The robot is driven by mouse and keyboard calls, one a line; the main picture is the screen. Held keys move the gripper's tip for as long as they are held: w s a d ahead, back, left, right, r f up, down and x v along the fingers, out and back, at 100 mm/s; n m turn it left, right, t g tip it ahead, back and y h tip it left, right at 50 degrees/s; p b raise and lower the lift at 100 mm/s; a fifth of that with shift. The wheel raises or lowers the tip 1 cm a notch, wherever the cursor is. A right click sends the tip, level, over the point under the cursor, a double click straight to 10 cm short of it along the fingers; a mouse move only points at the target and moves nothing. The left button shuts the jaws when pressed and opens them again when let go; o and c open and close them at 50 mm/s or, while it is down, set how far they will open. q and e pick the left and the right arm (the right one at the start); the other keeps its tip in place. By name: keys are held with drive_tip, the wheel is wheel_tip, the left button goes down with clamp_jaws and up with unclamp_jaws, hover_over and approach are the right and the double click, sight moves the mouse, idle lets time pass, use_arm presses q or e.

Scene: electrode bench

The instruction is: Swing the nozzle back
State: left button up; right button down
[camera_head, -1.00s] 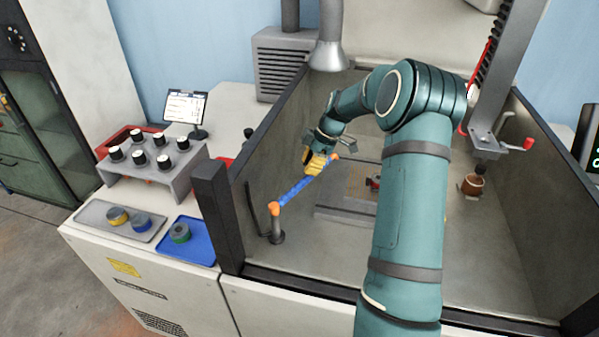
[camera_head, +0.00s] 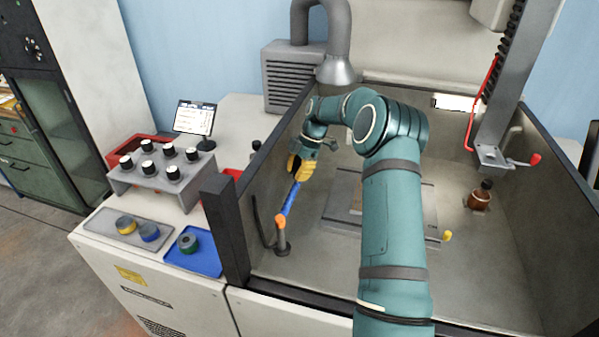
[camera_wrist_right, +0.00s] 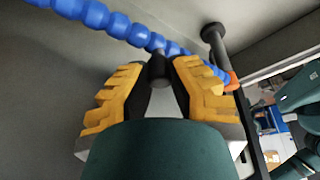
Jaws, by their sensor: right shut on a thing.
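The nozzle is a blue segmented hose (camera_head: 291,199) with an orange joint (camera_head: 280,220) on a short grey post near the tank's front left corner. It points back along the left wall. In the right wrist view the blue hose (camera_wrist_right: 105,20) crosses just beyond the fingers. The orange tip is hidden in the head view. My left gripper is out of view.
The tank has a dark-edged left wall (camera_head: 268,148). A grey plate (camera_head: 343,212) lies on its floor, partly behind my arm. A brown bottle (camera_head: 480,196) stands at the right. Outside at the left are a blue tray (camera_head: 183,263) and a rack of black knobs (camera_head: 140,186).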

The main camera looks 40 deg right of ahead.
drive_tip(key=shift+a+f, duration=0.2)
drive_tip(key=shift+a, duration=0.05)
drive_tip(key=c, duration=0.8)
unclamp_jaws()
drive_tip(key=shift+w, duration=0.1)
drive_tip(key=shift+r, duration=0.15)
drive_tip(key=shift+r, duration=0.1)
drive_tip(key=shift+w+d+r, duration=0.1)
drive_tip(key=shift+d+r, duration=0.05)
drive_tip(key=shift+r, duration=0.1)
drive_tip(key=v, duration=0.7)
drive_tip(key=shift+s+d, duration=0.1)
drive_tip(key=shift+s, duration=0.1)
